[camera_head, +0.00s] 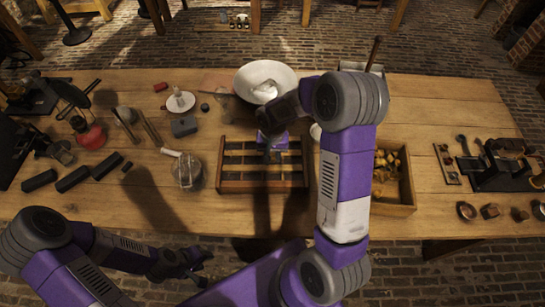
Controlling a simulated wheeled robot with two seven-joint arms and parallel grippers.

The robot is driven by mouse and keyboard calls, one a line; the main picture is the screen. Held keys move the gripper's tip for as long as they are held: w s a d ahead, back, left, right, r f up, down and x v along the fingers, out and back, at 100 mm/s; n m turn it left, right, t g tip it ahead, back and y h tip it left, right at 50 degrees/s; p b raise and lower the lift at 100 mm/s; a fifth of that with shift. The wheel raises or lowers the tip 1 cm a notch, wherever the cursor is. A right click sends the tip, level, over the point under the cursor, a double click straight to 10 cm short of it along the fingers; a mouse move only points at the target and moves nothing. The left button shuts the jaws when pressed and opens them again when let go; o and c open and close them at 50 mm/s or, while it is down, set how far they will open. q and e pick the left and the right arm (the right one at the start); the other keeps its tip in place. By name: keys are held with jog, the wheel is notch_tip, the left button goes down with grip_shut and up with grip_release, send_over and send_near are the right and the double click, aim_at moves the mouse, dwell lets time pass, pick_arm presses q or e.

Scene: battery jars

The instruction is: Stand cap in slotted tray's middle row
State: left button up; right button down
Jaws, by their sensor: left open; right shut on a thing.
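The slotted tray (262,186) is a brown wooden rack with dark rows, near the front middle of the table. My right gripper (269,150) is over the tray's back part, fingers pointing down. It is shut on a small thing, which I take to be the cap. The gripper hides that thing, so I cannot tell its tilt or whether it touches a slot. My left gripper (196,268) is open and empty, low in front of the table's near edge, away from the tray.
A white bowl (252,72) stands behind the tray. A glass jar (187,171) is close to the tray's left. A wooden box (397,210) with yellowish pieces is to its right, partly behind my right arm. Tools crowd the table's left and right ends. The back right tabletop is clear.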

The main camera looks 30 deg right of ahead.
jog(key=shift+f, duration=0.7)
jog(key=shift+f, duration=0.1)
jog(key=c, duration=1.2)
grip_release()
jog(key=shift+r, duration=0.25)
notch_tip(320, 180, up, 12)
jog(key=shift+f+p, duration=0.1)
jog(key=shift+p, duration=1)
